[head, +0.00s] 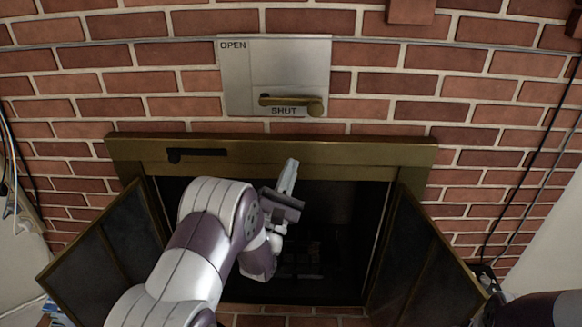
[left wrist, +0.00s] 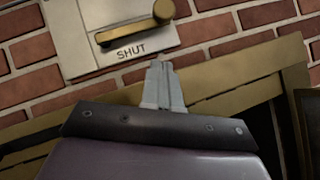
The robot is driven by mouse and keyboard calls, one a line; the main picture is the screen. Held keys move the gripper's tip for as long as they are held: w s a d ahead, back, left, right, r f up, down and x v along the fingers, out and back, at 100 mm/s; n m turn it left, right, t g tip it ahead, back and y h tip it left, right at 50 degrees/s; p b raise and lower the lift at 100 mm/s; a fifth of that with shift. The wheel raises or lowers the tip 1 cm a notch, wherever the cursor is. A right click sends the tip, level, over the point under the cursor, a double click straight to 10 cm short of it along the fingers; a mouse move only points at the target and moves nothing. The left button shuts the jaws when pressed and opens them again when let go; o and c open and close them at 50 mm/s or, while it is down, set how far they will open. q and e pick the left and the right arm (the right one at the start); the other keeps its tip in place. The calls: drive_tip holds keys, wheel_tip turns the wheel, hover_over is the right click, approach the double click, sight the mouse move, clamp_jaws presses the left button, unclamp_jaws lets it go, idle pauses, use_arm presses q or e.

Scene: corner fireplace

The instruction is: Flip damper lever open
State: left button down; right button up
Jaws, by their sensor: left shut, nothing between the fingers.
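The damper lever (head: 290,101) is a brass bar on a pale metal plate (head: 276,70) fixed to the brick wall above the fireplace. The plate reads OPEN at its upper left and SHUT near the bottom. The lever lies level just above SHUT, its round knob at the right end. It also shows in the left wrist view (left wrist: 132,30), its knob at the right. My left gripper (head: 290,166) is shut and empty, below the plate in front of the firebox top. In the left wrist view its fingertips (left wrist: 160,66) point up, below the lever and apart from it in the picture.
The brass fireplace frame (head: 375,152) has a small black handle (head: 197,154) at its upper left. Two mesh doors (head: 105,238) (head: 425,262) stand swung open on either side of the dark firebox. Cables hang down the wall at the right. Part of my right arm shows at the lower right.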

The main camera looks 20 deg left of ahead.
sight(312, 116)
use_arm(q)
drive_tip(key=shift+y, duration=0.3)
drive_tip(key=w+r, duration=0.2)
drive_tip(key=w+d+r+p, duration=0.1)
drive_tip(key=w+r, duration=0.1)
drive_tip(key=w+d+r+p, duration=0.1)
drive_tip(key=w+r, duration=0.1)
drive_tip(key=r, duration=0.1)
drive_tip(key=shift+w, duration=0.15)
